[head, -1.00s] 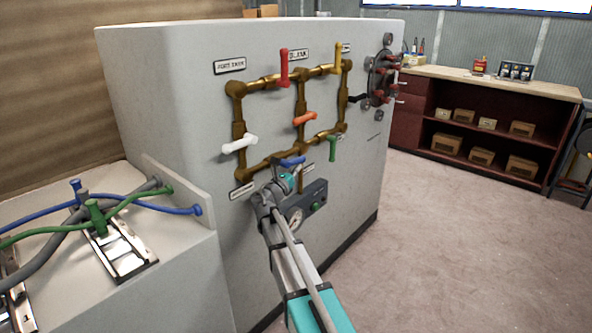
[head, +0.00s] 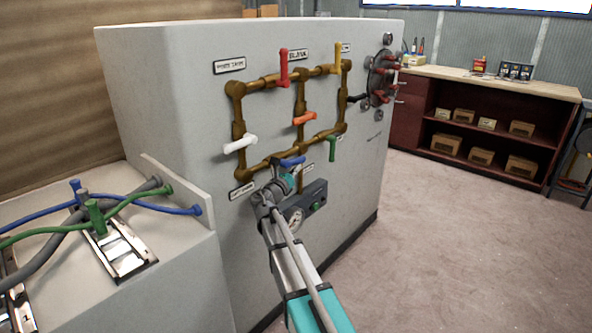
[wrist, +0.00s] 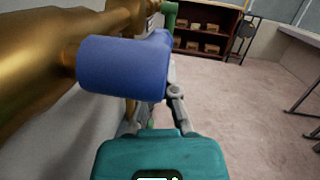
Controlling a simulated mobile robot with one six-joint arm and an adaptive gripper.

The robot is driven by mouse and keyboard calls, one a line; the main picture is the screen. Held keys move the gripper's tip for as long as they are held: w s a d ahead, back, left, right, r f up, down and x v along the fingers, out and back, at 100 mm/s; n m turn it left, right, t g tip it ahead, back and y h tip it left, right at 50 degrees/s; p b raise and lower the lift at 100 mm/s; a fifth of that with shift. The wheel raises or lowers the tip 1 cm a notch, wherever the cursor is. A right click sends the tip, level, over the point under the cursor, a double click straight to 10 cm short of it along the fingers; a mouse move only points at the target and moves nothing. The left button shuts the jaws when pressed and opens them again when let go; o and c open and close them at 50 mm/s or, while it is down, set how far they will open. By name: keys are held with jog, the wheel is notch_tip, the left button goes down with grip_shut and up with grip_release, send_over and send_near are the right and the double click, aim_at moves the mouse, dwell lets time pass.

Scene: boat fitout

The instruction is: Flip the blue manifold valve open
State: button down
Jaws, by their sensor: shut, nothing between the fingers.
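The blue valve handle (head: 292,161) is on the lower run of the brass pipe manifold (head: 262,166) on the grey wall panel. In the head view it lies roughly along the pipe, tilted slightly. It fills the upper middle of the wrist view as a blue cylinder (wrist: 125,66) beside the brass pipe (wrist: 40,60). My gripper (head: 296,172) is just below the handle, shut and empty. In the wrist view a grey finger (wrist: 176,98) shows beyond the handle's right end. The fingertips are partly hidden behind the handle, and I cannot tell whether they touch it.
Other handles sit close by: white (head: 240,143), orange (head: 304,118), green (head: 332,148), red (head: 284,68) and yellow (head: 338,56). A gauge box (head: 310,204) is just below my gripper. The floor (head: 440,240) to the right is clear.

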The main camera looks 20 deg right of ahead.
jog(key=shift+f, duration=0.15)
jog(key=s+a+f+b, duration=0.6)
jog(key=f+b, duration=0.3)
jog(key=b, duration=0.1)
jog(key=shift+s+f, duration=0.15)
jog(key=shift+f, duration=0.2)
dwell(0.3)
dwell(0.4)
